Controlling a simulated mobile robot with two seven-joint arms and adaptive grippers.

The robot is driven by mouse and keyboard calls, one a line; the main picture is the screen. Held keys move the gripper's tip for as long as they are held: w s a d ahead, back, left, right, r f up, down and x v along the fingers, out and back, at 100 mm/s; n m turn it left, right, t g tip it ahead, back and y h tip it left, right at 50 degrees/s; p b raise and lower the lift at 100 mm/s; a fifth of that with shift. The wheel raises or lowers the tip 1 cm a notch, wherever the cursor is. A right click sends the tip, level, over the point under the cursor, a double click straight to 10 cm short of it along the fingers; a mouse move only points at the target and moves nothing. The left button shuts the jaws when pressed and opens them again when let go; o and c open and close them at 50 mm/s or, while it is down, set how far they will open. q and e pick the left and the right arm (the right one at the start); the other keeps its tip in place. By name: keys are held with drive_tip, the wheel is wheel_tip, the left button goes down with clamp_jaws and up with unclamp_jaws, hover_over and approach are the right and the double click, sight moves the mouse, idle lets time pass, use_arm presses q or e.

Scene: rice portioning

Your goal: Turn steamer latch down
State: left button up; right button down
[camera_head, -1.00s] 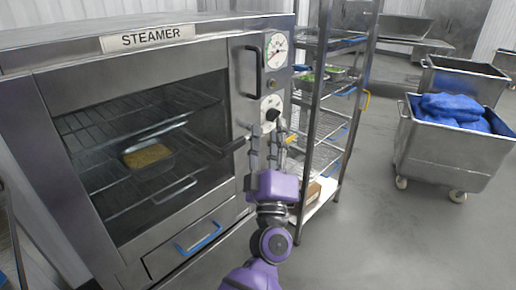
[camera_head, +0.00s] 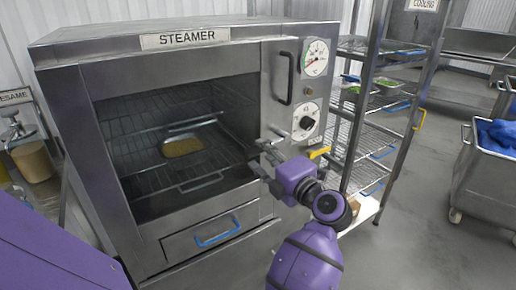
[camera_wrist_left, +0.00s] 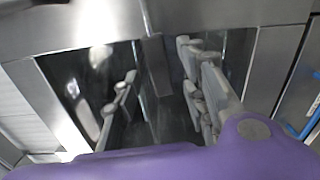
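The steamer (camera_head: 185,38) stands at the left with its oven-like front facing me.
A gauge (camera_head: 316,58) and a dial (camera_head: 306,120) sit right of the handle. A pan of grain (camera_head: 182,146) is inside the steamer. A wire rack (camera_head: 372,138) stands close on the right, and a metal cart (camera_head: 490,185) is beyond it.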

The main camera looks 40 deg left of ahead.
sight(260, 151)
use_arm(q)
drive_tip(key=shift+x, duration=1.85)
clamp_jaws()
